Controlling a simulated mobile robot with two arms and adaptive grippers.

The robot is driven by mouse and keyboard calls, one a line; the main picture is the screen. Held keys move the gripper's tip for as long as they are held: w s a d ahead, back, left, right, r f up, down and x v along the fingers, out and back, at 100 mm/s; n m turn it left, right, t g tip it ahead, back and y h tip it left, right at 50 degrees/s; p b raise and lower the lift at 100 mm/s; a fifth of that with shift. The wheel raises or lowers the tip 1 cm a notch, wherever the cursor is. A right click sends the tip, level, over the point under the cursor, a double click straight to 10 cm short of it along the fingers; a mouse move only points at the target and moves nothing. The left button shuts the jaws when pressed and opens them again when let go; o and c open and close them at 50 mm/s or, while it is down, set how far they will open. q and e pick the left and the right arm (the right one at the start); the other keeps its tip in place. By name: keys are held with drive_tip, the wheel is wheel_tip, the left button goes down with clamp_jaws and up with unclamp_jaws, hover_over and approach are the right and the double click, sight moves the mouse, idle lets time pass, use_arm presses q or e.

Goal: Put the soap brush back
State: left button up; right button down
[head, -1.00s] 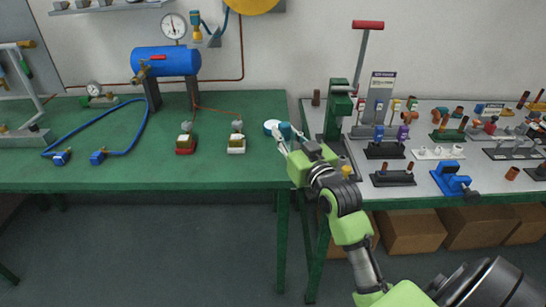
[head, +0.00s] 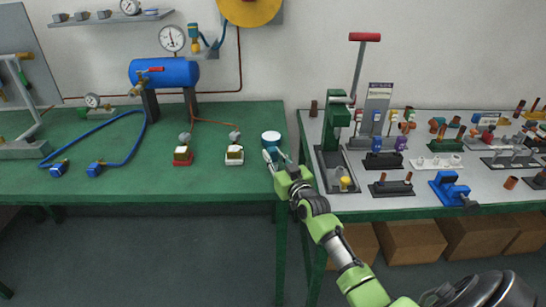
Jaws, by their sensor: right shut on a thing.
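A small round pot (head: 271,136) with a white top and a blue-teal side stands near the right edge of the green table (head: 240,180). My right gripper (head: 272,156) is at the near side of the pot, with its fingers low in front of it. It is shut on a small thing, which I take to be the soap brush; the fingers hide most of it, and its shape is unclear. I cannot tell whether the gripper touches the pot. My left gripper is not in view.
Valves with a red base (head: 182,160) and a white base (head: 234,157) stand left of the gripper. A blue tank (head: 164,72) and blue hose (head: 133,150) are farther left. A green press (head: 337,115) stands on the grey table beyond a narrow gap.

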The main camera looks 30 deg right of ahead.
drive_tip(key=shift+f, duration=0.15)
drive_tip(key=c, duration=1.9)
unclamp_jaws()
drive_tip(key=shift+f, duration=0.1)
drive_tip(key=shift+s+r, duration=0.15)
drive_tip(key=shift+r, duration=0.05)
drive_tip(key=s, duration=0.4)
drive_tip(key=s+a, duration=0.1)
drive_tip(key=s, duration=0.2)
drive_tip(key=s+a, duration=0.1)
drive_tip(key=s, duration=0.3)
drive_tip(key=shift+s, duration=0.3)
